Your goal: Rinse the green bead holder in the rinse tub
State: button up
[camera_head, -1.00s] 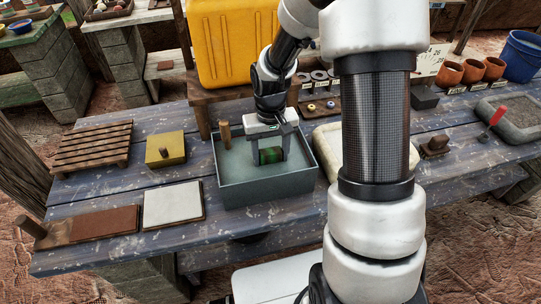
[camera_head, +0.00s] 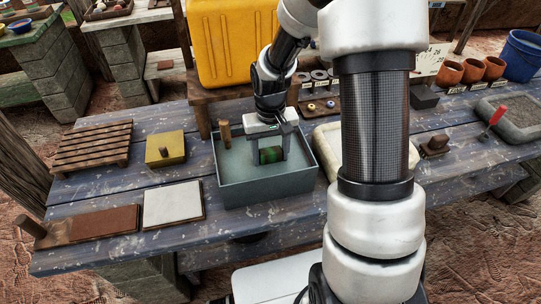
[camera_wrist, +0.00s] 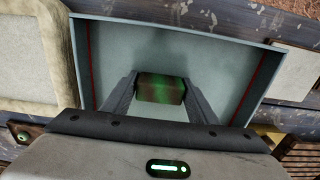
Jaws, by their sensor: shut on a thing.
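The green bead holder (camera_head: 271,155) is a small green block with brownish patches. My gripper (camera_head: 270,152) is shut on it, one finger on each side, inside the grey rinse tub (camera_head: 268,190). In the wrist view the holder (camera_wrist: 161,89) sits between the two fingertips, over the pale inside of the tub (camera_wrist: 226,68). The gripper points down into the tub. I cannot tell whether the holder touches the water or the tub's floor.
A wooden peg (camera_head: 225,134) stands at the tub's left side. A yellow block (camera_head: 165,148), a white board (camera_head: 173,204) and a slatted rack (camera_head: 92,147) lie to the left. A yellow container (camera_head: 232,45) stands behind. A pale basin (camera_head: 328,145) is close on the right.

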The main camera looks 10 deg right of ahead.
jog(key=shift+r+p, duration=4)
jog(key=shift+r, duration=1.7)
jog(key=shift+f, duration=0.1)
